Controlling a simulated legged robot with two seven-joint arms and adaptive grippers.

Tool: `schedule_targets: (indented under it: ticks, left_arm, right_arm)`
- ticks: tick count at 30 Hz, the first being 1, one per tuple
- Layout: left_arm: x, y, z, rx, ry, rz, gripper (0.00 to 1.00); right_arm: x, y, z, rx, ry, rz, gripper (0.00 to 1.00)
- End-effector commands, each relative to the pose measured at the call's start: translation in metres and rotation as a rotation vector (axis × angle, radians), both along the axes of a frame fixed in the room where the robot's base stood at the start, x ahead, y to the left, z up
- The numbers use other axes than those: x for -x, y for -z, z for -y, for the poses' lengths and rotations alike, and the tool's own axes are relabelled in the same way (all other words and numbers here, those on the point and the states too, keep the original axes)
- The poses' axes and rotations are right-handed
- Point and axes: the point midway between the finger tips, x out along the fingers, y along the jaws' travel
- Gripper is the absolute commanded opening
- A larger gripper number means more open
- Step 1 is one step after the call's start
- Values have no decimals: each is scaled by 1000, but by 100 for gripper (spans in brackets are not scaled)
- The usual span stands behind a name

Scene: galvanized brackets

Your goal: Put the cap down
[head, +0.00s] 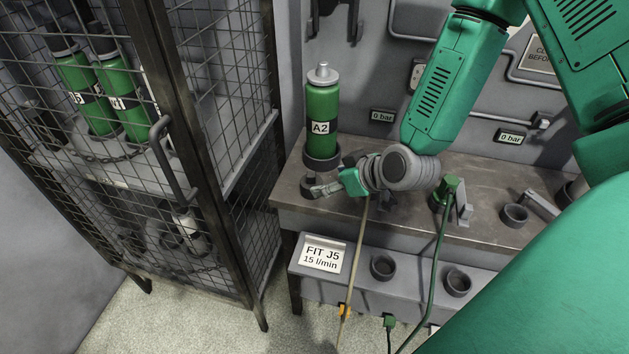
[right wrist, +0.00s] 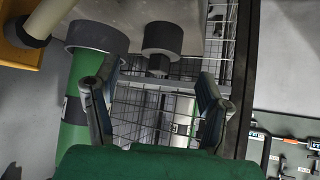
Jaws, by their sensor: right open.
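A dark cap (right wrist: 164,38), a wide short cylinder with a narrower stem, stands on the bench near its left edge. In the head view it is small and partly hidden (head: 309,181), just in front of the green bottle A2 (head: 321,105). My right gripper (head: 320,187) is low over the bench. In the right wrist view its fingers (right wrist: 157,78) are spread, with the cap beyond the tips and between them. I cannot tell if a finger touches it. My left gripper is not in view.
Bottle A2 stands in a dark ring holder (head: 322,161) close by. A mesh cage (head: 243,100) with green bottles is at left. A green valve-like fitting (head: 452,190) with a hose and an empty ring (head: 514,215) are at right on the bench (head: 400,222).

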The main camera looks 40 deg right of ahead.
Motion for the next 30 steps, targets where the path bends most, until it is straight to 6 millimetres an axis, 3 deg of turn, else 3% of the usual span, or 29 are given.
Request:
schedule_targets:
  ticks: [6, 13, 17, 20, 24, 27, 30]
  left_arm:
    - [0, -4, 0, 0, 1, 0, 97]
    - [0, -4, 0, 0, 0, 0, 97]
    - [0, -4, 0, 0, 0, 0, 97]
    - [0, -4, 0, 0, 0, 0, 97]
    - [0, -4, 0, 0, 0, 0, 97]
    - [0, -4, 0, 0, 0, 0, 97]
    - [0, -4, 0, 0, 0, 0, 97]
  right_arm:
    - [22, -23, 1, 4, -1, 0, 66]
    - [31, -23, -2, 8, -3, -17, 66]
    - [56, 11, -11, 11, 1, -148, 66]
    - [95, 51, -23, 20, 21, -320, 66]
    - [162, 99, -39, 54, 70, -555, 66]
    - [204, 120, -46, 82, 107, -677, 66]
    - [230, 130, -49, 103, 136, -748, 66]
